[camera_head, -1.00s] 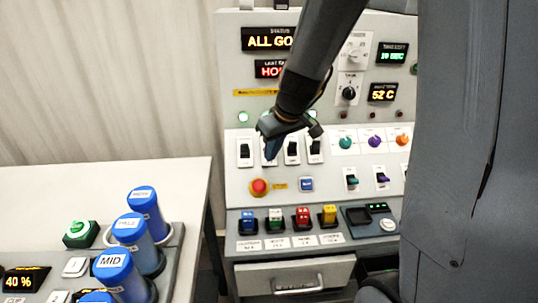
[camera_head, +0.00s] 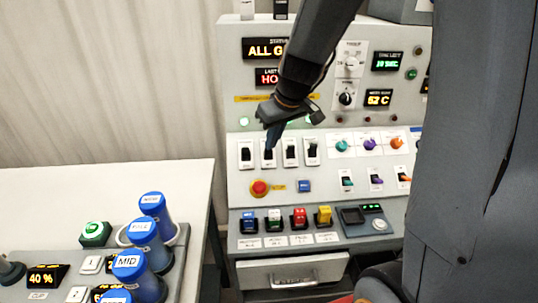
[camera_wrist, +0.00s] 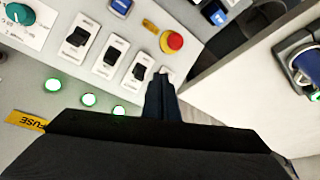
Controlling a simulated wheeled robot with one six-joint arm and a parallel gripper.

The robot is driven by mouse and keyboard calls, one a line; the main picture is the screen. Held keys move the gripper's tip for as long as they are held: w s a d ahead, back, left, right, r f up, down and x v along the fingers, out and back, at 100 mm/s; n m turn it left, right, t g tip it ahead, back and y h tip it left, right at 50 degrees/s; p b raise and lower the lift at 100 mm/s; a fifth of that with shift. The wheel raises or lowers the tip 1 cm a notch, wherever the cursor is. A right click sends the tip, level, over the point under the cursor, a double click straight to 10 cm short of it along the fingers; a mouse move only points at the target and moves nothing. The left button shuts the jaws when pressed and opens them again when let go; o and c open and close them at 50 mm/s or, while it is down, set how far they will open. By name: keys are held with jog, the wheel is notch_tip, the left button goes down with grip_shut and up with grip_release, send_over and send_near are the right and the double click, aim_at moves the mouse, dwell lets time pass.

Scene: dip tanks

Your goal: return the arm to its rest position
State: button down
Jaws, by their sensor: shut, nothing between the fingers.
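My gripper (camera_head: 270,138) is at the end of my dark arm, in front of the control panel (camera_head: 240,205). Its fingers are together with nothing between them. In the head view the fingertips overlap the row of black rocker switches (camera_head: 290,152), near the second from the left. In the wrist view my shut fingers (camera_wrist: 160,92) point toward the switch row, and a black switch (camera_wrist: 138,72) shows just left of their tips. Whether the fingers touch the panel, I cannot tell.
A red button (camera_head: 259,188) sits below the switches. A white table (camera_head: 190,190) at left bears blue-capped cylinders (camera_head: 153,204) and a green button (camera_head: 95,230). A gap separates table and panel.

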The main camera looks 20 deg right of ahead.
jog(key=s+f+m+g, duration=0.1)
jog(key=s+f+m, duration=0.1)
jog(key=s, duration=0.7)
jog(key=s+f+m+g+h, duration=0.1)
jog(key=s+f+g, duration=0.1)
jog(key=s, duration=0.6)
jog(key=shift+s+f+m, duration=0.35)
jog(key=shift+f+m, duration=0.05)
jog(key=shift+d, duration=0.1)
